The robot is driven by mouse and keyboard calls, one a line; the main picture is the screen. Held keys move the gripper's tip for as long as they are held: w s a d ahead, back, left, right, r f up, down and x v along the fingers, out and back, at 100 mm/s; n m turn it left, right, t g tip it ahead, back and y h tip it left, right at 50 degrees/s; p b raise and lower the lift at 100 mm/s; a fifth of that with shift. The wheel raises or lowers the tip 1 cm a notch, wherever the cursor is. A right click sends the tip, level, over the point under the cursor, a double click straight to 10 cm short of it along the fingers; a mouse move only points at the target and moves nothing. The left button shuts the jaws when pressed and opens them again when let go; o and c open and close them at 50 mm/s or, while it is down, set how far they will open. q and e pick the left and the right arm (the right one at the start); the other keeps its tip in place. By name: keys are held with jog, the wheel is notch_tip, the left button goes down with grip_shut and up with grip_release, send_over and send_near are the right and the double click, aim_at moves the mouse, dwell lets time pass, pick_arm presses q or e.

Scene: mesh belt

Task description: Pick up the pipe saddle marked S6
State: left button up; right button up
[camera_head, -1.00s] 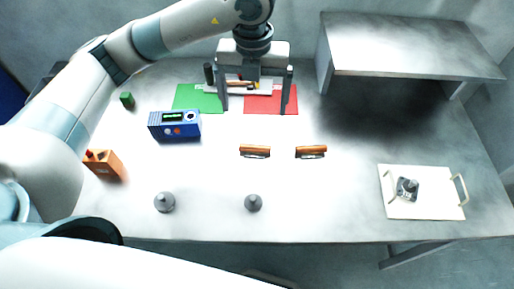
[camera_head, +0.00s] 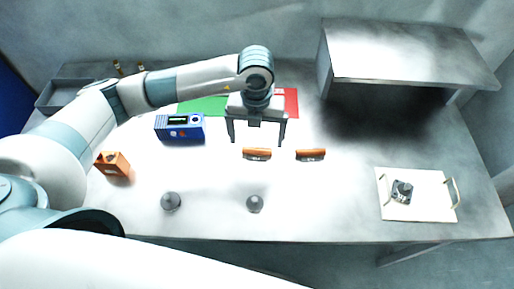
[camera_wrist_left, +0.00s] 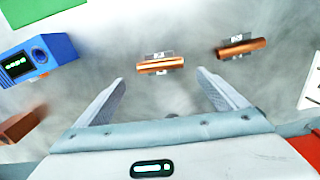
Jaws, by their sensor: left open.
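Two copper-coloured half-round pieces, which look like pipe saddles, lie side by side mid-table: a left one (camera_head: 257,154) and a right one (camera_head: 310,155). In the left wrist view the left piece (camera_wrist_left: 160,66) and right piece (camera_wrist_left: 241,48) each have a small label plate, too small to read, so I cannot tell which is S6. My left gripper (camera_head: 257,142) is open and empty, above the table around the left piece in the head view. In the wrist view, its fingertips (camera_wrist_left: 161,78) straddle the line to that piece, apart from it.
A blue instrument box (camera_head: 180,127) and an orange block (camera_head: 112,164) stand to the left. Two grey cones (camera_head: 171,201) (camera_head: 255,204) stand near the front edge. A white handled tray (camera_head: 425,207) holds a grey part (camera_head: 402,191). A raised shelf (camera_head: 410,55) stands back right. Green (camera_head: 203,105) and red (camera_head: 291,101) mats lie behind.

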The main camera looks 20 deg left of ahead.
aim_at(257, 149)
pick_arm(q)
jog(key=shift+f, duration=0.25)
pick_arm(e)
jog(key=shift+d+r, duration=0.1)
jog(key=shift+d, duration=0.2)
jog(key=shift+d, duration=0.1)
pick_arm(q)
jog(key=shift+w+f+p, duration=0.1)
jog(key=shift+f+p, duration=0.5)
jog(key=shift+p, duration=0.1)
notch_tip(257, 149, down, 3)
jog(key=shift+w+p, duration=0.15)
jog(key=shift+p, duration=0.7)
jog(key=shift+f, duration=0.5)
pick_arm(e)
jog(key=r, duration=0.3)
jog(key=shift+a+r, duration=0.1)
jog(key=shift+a, duration=0.15)
pick_arm(q)
jog(key=shift+w, duration=0.1)
jog(key=c, duration=1.3)
pick_arm(e)
jog(key=shift+d, duration=0.1)
